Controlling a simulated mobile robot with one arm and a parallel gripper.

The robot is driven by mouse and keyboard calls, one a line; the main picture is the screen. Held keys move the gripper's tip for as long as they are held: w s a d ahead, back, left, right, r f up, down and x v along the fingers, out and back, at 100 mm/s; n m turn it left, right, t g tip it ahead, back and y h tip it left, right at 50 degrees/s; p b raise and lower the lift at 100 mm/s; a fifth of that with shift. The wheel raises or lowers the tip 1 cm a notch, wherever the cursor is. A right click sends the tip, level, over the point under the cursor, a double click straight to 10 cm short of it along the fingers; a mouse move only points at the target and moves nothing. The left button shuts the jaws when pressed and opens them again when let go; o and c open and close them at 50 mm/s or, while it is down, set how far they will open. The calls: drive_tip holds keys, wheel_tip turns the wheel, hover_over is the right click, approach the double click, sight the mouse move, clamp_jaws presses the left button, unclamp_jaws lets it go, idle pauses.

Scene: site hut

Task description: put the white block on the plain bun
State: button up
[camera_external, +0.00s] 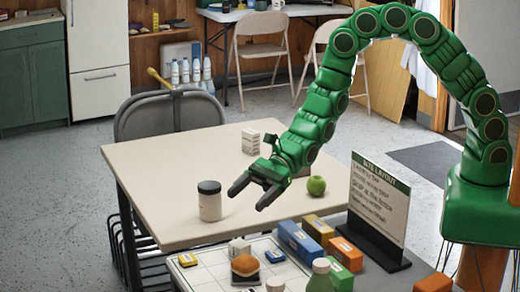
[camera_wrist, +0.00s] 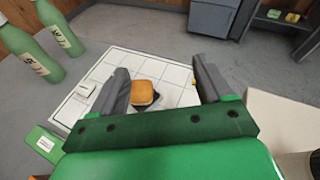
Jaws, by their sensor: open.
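The white block (camera_external: 239,248) stands on the white gridded board (camera_external: 208,276), just behind the plain bun in the external view. The plain bun (camera_external: 245,265) is golden brown, rests on a dark square and has nothing on top. It also shows in the wrist view (camera_wrist: 142,92), between my fingers but farther away. My gripper (camera_external: 251,195) is open and empty, above the near edge of the cream table. In the wrist view my fingers (camera_wrist: 163,86) are spread wide.
A dark-lidded jar (camera_external: 209,201), a green apple (camera_external: 316,186) and a white carton (camera_external: 250,141) stand on the cream table (camera_external: 170,165). Blue (camera_external: 300,240), yellow and orange boxes line the board's right side. A sign (camera_external: 378,205) stands right; green bottles (camera_wrist: 60,30) stand beside the board.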

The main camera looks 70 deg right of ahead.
drive_tip(key=s+d+r+n+g+y, duration=0.1)
drive_tip(key=s+r+n+g, duration=0.3)
drive_tip(key=s+r+n, duration=0.65)
drive_tip(key=s+d+r+n+g+h, duration=0.2)
drive_tip(key=s+d+r+n+g, duration=0.1)
drive_tip(key=s+d+r, duration=0.45)
drive_tip(key=s+d+n+h, duration=0.2)
drive_tip(key=s+d+h, duration=0.2)
drive_tip(key=s+d, duration=0.3)
drive_tip(key=s+d+n+h, duration=0.2)
drive_tip(key=s+d+h, duration=0.2)
drive_tip(key=s+d, duration=0.4)
drive_tip(key=s+d+n+h, duration=0.3)
drive_tip(key=s+d, duration=0.4)
drive_tip(key=d, duration=1)
drive_tip(key=shift+s+d+f+h, duration=0.25)
drive_tip(key=shift+s+h, duration=0.05)
drive_tip(key=shift+h, duration=0.4)
drive_tip(key=shift+s+d+r, duration=0.1)
drive_tip(key=shift+s+d, duration=0.1)
drive_tip(key=shift+d, duration=0.3)
drive_tip(key=shift+c, duration=0.5)
